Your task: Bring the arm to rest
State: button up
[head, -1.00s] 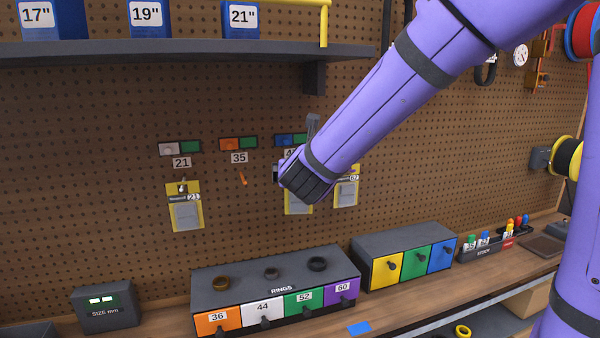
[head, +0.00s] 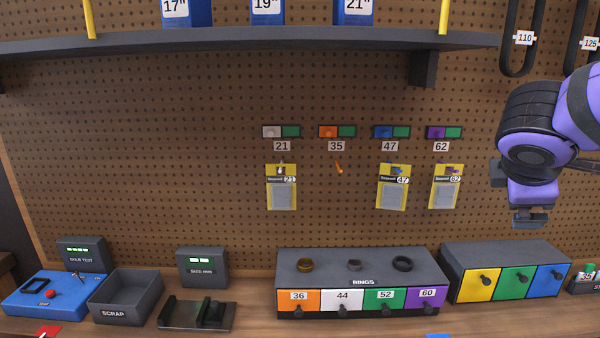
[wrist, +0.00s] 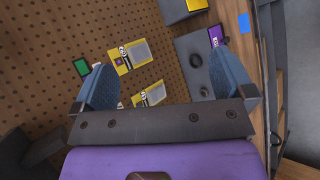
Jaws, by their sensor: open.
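My arm shows at the right of the head view, purple with dark joints, folded in front of the pegboard. My gripper (head: 529,218) hangs at its lower end, above the drawer unit with yellow, green and blue fronts. In the wrist view my gripper (wrist: 165,95) has its two blue-grey fingers wide apart with nothing between them. Beyond the fingers, the pegboard (wrist: 170,45) and yellow-backed packets (wrist: 130,57) show at a tilt. In the head view the fingertips are small and partly turned away.
The RINGS drawer unit (head: 362,262) with rings on top stands on the bench. The coloured drawer unit (head: 505,252) is to its right. A SCRAP bin (head: 125,292), blue tester (head: 50,300) and size gauge (head: 203,268) stand left. A shelf (head: 250,42) runs above.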

jog(key=s+a+m+g+y, duration=0.1)
jog(key=s+a+m+y, duration=0.1)
jog(key=s+m, duration=0.4)
jog(key=s+a+m+y, duration=0.2)
jog(key=s+m+y, duration=0.2)
jog(key=s+m, duration=0.2)
jog(key=shift+s+a+f+m+g+y, duration=0.3)
jog(key=shift+s+f+m+g, duration=0.1)
jog(key=shift+f+m, duration=0.1)
dwell(0.4)
